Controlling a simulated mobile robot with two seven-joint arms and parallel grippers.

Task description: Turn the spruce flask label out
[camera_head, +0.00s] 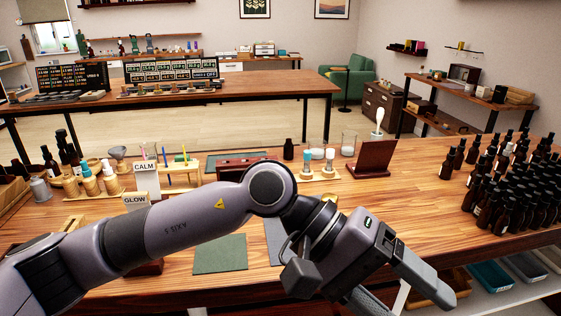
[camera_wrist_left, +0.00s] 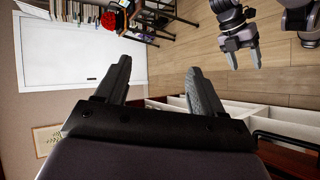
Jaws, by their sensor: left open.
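I cannot tell which bottle is the spruce flask; no label with that name is readable. A single dark bottle (camera_head: 288,149) stands upright near the middle of the workbench. Many dark bottles (camera_head: 490,185) with pale labels stand in rows at the right. My left gripper (camera_head: 403,290) is low over the front of the bench, apart from the bottles. It is open and empty, its two fingers apart in the left wrist view (camera_wrist_left: 160,70).
A brown stand (camera_head: 374,160), glass beakers (camera_head: 349,144) and a wooden dropper rack (camera_head: 318,174) stand mid-bench. Signs reading CALM (camera_head: 145,168) and GLOW (camera_head: 136,199) are at left. A green mat (camera_head: 220,254) lies in front. Bare wood lies right of the gripper.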

